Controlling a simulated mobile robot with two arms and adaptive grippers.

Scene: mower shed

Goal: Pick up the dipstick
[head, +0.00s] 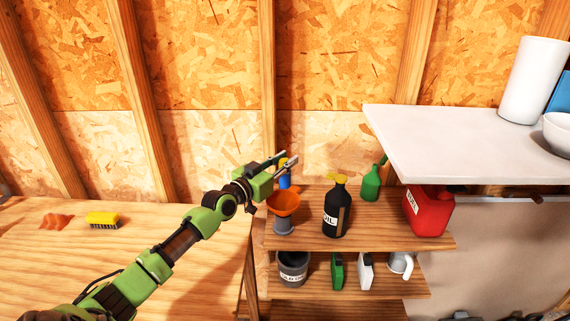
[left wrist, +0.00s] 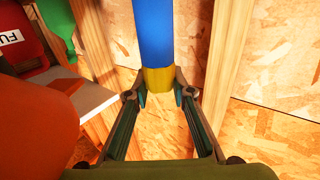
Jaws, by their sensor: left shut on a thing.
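My left gripper (head: 287,158) is above the back left of the wooden shelf's top. It is shut on the yellow end of a blue cylinder (head: 284,181), like a small can or bottle. In the left wrist view the fingers (left wrist: 160,92) press on both sides of that yellow end, and the blue body (left wrist: 154,30) runs out of the picture. I cannot tell whether the cylinder still touches the shelf. I can make out no thing that is clearly a dipstick. My right gripper is not in view.
An orange funnel (head: 284,203) stands just in front of the cylinder. A black oil bottle (head: 333,214), a green bottle (head: 370,184) and a red fuel can (head: 430,212) stand to its right. A white worktop (head: 440,140) overhangs at right. A yellow brush (head: 103,218) lies on the left bench.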

